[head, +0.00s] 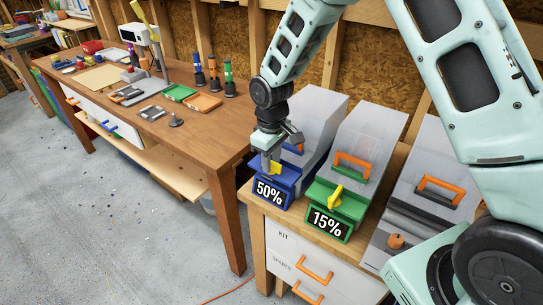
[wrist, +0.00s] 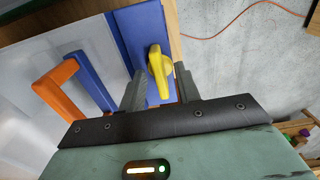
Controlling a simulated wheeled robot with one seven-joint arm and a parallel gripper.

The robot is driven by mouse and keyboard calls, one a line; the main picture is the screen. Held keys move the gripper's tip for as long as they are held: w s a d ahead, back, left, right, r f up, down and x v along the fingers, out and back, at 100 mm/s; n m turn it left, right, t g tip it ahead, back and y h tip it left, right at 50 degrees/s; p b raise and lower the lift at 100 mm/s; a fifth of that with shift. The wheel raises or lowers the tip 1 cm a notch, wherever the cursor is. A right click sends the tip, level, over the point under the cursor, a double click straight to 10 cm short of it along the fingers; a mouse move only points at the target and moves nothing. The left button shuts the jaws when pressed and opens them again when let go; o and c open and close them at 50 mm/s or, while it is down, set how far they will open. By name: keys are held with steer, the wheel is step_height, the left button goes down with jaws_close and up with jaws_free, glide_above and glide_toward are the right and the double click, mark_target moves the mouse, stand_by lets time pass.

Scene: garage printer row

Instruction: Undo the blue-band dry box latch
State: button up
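The blue-band dry box (head: 317,112) stands leftmost in the row, with a blue front band and a 50% label (head: 270,191). Its yellow latch (head: 276,168) is on the band, partly covered by my gripper (head: 265,163) in the head view. In the wrist view the latch (wrist: 160,62) points along the band, toward the gripper. My gripper (wrist: 158,77) is open, with one finger on each side of the latch's near end. I see gaps beside the latch; contact is not clear. The box's orange handle (wrist: 58,88) shows left of the fingers.
A green-band dry box (head: 347,206) with a 15% label and yellow latch stands close on the right, then another grey box (head: 424,208). Drawers with orange handles (head: 315,270) are below. A wooden workbench (head: 225,127) with tools and trays stands left; the floor is mostly clear.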

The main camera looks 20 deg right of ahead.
step_height(320, 180, up, 18)
steer(key=b, duration=0.3)
steer(key=shift+f, duration=0.25)
